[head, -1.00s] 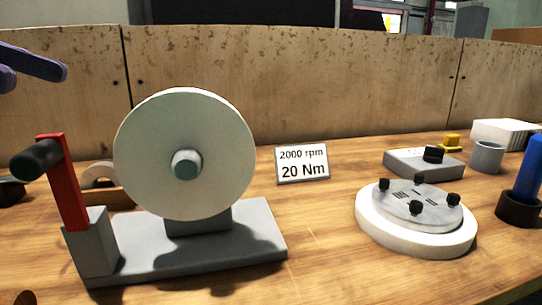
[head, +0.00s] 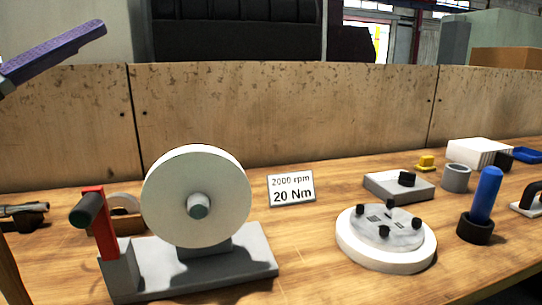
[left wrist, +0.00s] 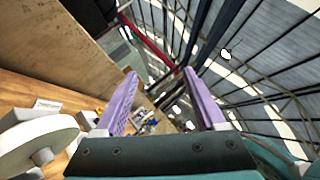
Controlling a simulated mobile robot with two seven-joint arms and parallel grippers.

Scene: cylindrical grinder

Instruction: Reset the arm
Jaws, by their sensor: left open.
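My left gripper shows in the left wrist view (left wrist: 162,95) with its two purple fingers apart and nothing between them. In the head view a purple finger of the left gripper (head: 55,55) comes in at the upper left, raised above the bench and apart from everything. The grinder has a large pale wheel (head: 197,197) on a grey base (head: 205,275), with a red lever (head: 101,225) and dark handle at its left. The wheel also shows in the left wrist view (left wrist: 38,143). My right gripper is not in view.
A sign reading 2000 rpm, 20 Nm (head: 291,189) stands behind the grinder. A round white fixture (head: 386,240), a grey block (head: 398,187), a grey cup (head: 457,178) and a blue-handled tool (head: 485,195) stand to the right. A wooden panel (head: 280,115) closes the back.

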